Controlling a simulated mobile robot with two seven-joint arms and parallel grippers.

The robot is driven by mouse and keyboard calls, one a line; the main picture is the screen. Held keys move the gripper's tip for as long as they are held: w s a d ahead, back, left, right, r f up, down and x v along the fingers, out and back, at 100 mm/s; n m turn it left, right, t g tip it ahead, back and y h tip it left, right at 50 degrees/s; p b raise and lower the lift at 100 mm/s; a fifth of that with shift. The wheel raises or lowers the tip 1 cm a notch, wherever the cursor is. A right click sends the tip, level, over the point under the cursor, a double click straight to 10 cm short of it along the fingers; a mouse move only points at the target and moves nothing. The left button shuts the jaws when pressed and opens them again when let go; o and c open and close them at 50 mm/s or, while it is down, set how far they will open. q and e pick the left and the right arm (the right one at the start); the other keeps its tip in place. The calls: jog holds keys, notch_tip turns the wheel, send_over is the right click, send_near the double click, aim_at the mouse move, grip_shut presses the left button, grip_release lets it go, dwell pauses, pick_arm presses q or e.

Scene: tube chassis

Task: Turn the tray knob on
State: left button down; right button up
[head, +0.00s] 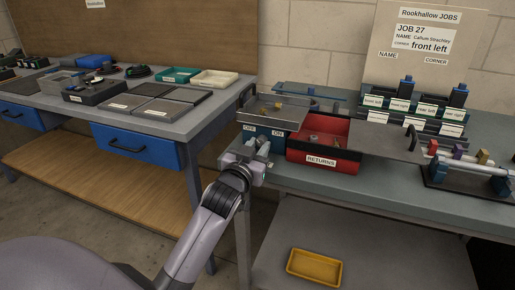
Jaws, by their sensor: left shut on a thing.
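A blue box (250,118) with a metal tray top (275,107) stands at the left end of the right-hand bench. Its front has two small white labels, OFF on the left and ON on the right. My left gripper (261,150) is at this front, just below the labels, and is shut on the tray knob. The fingers hide the knob, so I cannot tell which label it points to. My left arm comes up from the bottom of the head view. My right gripper is not in view.
A red RETURNS bin (342,163) with small parts stands just right of my left gripper. A grey plate with a handle (385,143) is beside it. Labelled holders (415,112) and a job board (425,45) are behind. A yellow tray (314,267) lies on the lower shelf.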

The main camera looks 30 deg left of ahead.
pick_arm(q)
jog(key=m+p, duration=0.3)
jog(key=shift+r, duration=0.15)
jog(key=shift+a+m+p, duration=0.1)
jog(key=shift+m+p, duration=0.45)
jog(key=shift+m, duration=0.55)
jog(key=shift+m+p, duration=0.45)
jog(key=shift+m, duration=0.45)
jog(key=m+p, duration=0.1)
jog(key=m, duration=0.3)
jog(key=shift+m+p, duration=0.3)
jog(key=shift+p, duration=0.1)
jog(key=m+p, duration=0.1)
jog(key=m, duration=0.3)
jog(key=shift+a, duration=0.1)
jog(key=shift+m, duration=0.3)
